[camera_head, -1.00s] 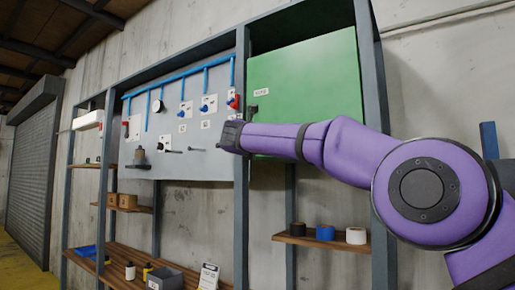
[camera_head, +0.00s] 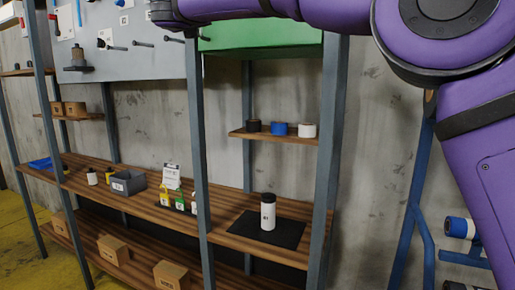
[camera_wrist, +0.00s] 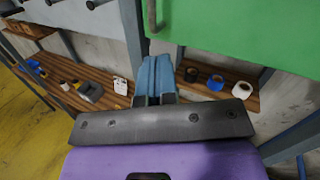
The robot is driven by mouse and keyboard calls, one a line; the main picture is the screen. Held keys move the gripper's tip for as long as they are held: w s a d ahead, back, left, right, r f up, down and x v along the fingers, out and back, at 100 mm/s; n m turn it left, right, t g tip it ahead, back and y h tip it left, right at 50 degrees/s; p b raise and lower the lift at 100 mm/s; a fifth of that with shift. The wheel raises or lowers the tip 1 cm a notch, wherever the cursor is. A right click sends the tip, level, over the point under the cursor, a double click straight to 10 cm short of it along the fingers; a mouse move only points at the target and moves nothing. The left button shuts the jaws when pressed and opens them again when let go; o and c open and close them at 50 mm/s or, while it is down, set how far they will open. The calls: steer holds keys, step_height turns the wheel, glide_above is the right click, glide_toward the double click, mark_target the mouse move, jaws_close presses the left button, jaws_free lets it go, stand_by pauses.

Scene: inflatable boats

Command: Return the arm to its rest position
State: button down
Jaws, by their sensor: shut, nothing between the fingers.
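My purple arm crosses the top and right of the head view. My gripper shows in the wrist view (camera_wrist: 155,78), its two blue fingers pressed together with nothing between them. In the head view the dark end of the arm is near the top edge, in front of the grey panel (camera_head: 135,30); the fingers cannot be made out there. The green cabinet (camera_head: 262,38) is beside and behind the forearm, partly hidden by it.
Blue-grey posts (camera_head: 197,150) frame the shelving. A small shelf (camera_head: 270,138) holds rolls of tape. The long wooden shelf (camera_head: 140,202) holds a grey bin (camera_head: 128,182), bottles and a white canister (camera_head: 268,212) on a black mat. A blue rack (camera_head: 408,215) stands at right.

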steer(key=s+d+r+n+y, duration=0.4)
steer(key=d+n+y, duration=0.2)
steer(key=d+n, duration=0.55)
steer(key=s+d+f+n+g+y, duration=0.1)
steer(key=s+d+f+n+g, duration=0.2)
steer(key=s+d+f+n, duration=0.7)
steer(key=s+d+f+n+g+h, duration=0.8)
steer(key=s+d+f+n+g, duration=0.2)
steer(key=s+d+f, duration=1.5)
step_height(320, 180, down, 3)
steer(key=shift+s+d+f+n+g, duration=0.1)
steer(key=shift+s+d+n+g, duration=0.3)
steer(key=shift+d+n, duration=0.6)
